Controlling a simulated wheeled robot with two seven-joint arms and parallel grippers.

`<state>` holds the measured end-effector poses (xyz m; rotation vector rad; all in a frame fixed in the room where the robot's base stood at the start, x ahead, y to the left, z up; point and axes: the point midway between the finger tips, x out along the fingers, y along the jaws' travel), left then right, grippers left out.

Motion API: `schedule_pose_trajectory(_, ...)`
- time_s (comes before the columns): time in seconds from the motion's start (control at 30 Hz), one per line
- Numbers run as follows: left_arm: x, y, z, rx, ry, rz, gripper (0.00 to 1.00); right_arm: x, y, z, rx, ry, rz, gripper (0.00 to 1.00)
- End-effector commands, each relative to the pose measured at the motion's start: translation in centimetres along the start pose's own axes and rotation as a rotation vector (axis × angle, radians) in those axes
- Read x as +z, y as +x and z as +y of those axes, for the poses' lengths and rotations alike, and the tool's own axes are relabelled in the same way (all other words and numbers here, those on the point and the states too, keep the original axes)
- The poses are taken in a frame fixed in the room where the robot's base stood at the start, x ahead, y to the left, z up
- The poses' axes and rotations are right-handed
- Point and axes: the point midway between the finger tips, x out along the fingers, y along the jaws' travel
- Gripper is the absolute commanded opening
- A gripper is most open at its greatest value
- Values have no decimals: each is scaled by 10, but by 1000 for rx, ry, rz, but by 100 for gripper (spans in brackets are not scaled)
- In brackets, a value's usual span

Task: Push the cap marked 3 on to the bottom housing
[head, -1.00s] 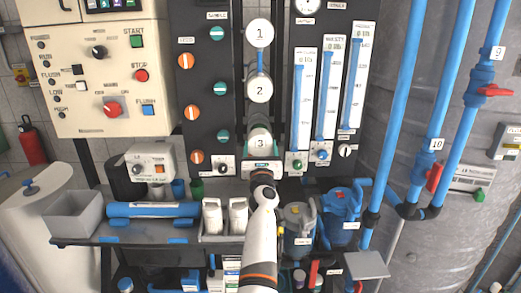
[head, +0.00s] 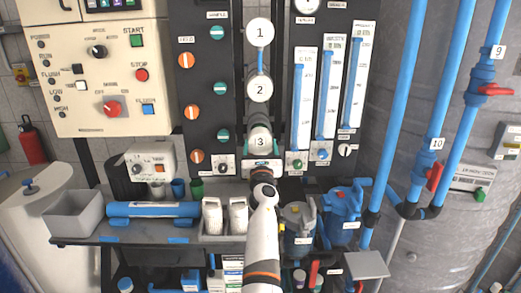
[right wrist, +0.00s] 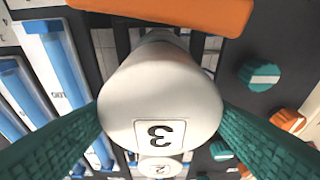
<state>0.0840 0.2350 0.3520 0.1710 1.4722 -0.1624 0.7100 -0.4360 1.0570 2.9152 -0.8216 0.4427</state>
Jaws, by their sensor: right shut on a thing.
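The white cap marked 3 (head: 260,141) is at the lowest place of the column of white round ends, under those marked 1 and 2. My right gripper (head: 261,149) reaches up to it, its green fingers on both sides. In the right wrist view the cap (right wrist: 160,92) fills the middle, its 3 upside down, between the two green fingers (right wrist: 162,125). My right gripper is shut on the cap. The bottom housing is mostly hidden behind the cap; I cannot tell whether they touch or a gap remains. My left gripper is not in view.
The end marked 2 (head: 260,91) sits above, also in the right wrist view (right wrist: 160,167). Orange and green knobs (head: 193,113) are to the left, blue flow tubes (head: 326,95) to the right. An orange bar (right wrist: 170,12) crosses the top of the wrist view.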

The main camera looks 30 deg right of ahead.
Motion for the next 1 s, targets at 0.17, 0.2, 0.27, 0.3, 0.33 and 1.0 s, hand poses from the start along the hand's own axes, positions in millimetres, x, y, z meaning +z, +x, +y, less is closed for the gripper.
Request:
schedule_pose_trajectory(0.17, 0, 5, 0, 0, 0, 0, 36, 2, 5, 0, -1, 0, 1, 47)
schedule_pose_trajectory(0.2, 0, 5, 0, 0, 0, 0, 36, 2, 6, 0, -1, 0, 2, 47)
schedule_pose_trajectory(0.27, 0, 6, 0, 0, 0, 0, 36, 2, 8, 0, -1, 0, 2, 47)
schedule_pose_trajectory(0.3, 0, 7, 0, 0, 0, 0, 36, 2, 10, 0, -1, 0, 3, 47)
schedule_pose_trajectory(0.33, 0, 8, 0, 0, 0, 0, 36, 3, 10, 0, -1, 0, 3, 47)
schedule_pose_trajectory(1.0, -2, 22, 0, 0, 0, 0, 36, 9, 29, 0, -1, 0, 1, 47)
